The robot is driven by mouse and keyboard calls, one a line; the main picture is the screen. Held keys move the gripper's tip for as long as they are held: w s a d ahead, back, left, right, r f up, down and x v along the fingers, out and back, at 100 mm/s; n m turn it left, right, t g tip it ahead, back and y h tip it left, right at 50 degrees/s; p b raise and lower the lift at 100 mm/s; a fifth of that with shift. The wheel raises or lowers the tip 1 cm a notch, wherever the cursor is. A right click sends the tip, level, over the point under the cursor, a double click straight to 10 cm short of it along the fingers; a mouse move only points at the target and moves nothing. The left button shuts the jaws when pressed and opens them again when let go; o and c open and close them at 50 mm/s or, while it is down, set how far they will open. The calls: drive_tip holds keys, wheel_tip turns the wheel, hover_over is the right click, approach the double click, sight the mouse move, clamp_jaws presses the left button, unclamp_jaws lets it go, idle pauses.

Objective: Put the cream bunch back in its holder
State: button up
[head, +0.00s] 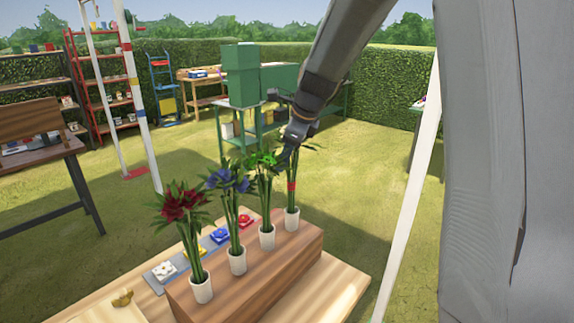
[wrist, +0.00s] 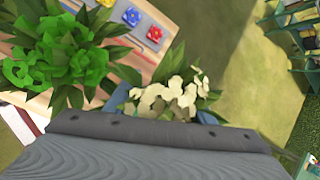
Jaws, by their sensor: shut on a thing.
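My gripper (head: 287,158) is shut on the cream bunch at the right end of the row. In the wrist view the cream flowers (wrist: 165,95) show between the blue-grey fingers; the grip itself is hidden. In the head view the bunch's green stems (head: 293,172) with a red band hang upright below my gripper, and my gripper hides the blooms. The stems appear to run down into the rightmost white holder (head: 291,220); how deep they sit I cannot tell.
Red (head: 182,205), blue-purple (head: 228,180) and green (head: 263,160) bunches stand in white holders along the wooden block (head: 255,285). The green bunch is close beside my gripper. Coloured flower tiles (head: 219,236) lie on a grey strip behind. Grass is clear to the right.

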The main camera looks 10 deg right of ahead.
drive_tip(key=shift+d+f, duration=0.1)
drive_tip(key=shift+f, duration=1.6)
drive_tip(key=o, duration=1.6)
drive_tip(key=shift+c, duration=0.2)
drive_tip(key=b+v, duration=0.1)
drive_tip(key=v, duration=1.1)
drive_tip(key=shift+r+b, duration=0.1)
drive_tip(key=shift+b, duration=0.3)
drive_tip(key=shift+r, duration=0.1)
drive_tip(key=shift+s+d, duration=0.1)
